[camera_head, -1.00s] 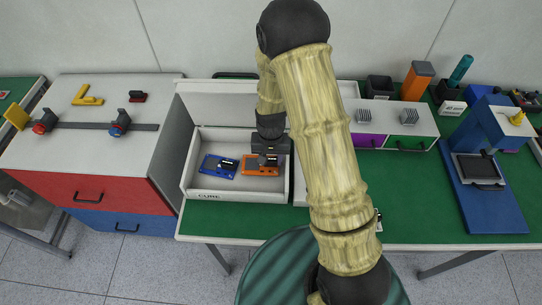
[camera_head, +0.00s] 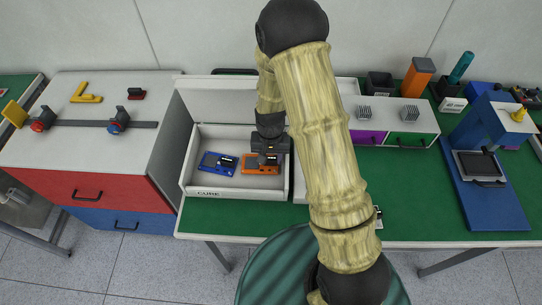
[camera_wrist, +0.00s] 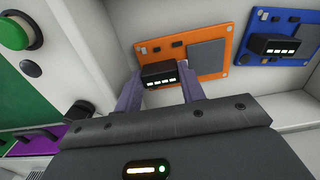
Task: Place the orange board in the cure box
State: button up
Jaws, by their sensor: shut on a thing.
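The orange board (camera_head: 258,168) is inside the white cure box (camera_head: 236,195), at the right of its floor. It also shows in the wrist view (camera_wrist: 210,35). A blue board (camera_head: 218,168) lies to its left in the box and shows at the upper right of the wrist view (camera_wrist: 271,28). My gripper (camera_head: 266,158) reaches down into the box over the orange board. In the wrist view its two fingers (camera_wrist: 160,82) are closed on the small black block on the orange board. Whether the board rests fully on the floor is hard to tell.
The box's lid (camera_head: 225,103) stands open behind it. A cabinet with red (camera_head: 90,192) and blue drawers stands left of the box. Small white drawer units (camera_head: 395,122) and a blue press (camera_head: 490,190) stand to the right. My arm hides the table's middle.

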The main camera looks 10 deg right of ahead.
jog(key=shift+f, duration=0.45)
jog(key=o, duration=1.1)
jog(key=shift+w+r+b, duration=0.15)
jog(key=shift+r+b, duration=0.15)
jog(key=shift+r, duration=0.2)
notch_tip(320, 180, up, 16)
jog(key=shift+r, duration=0.2)
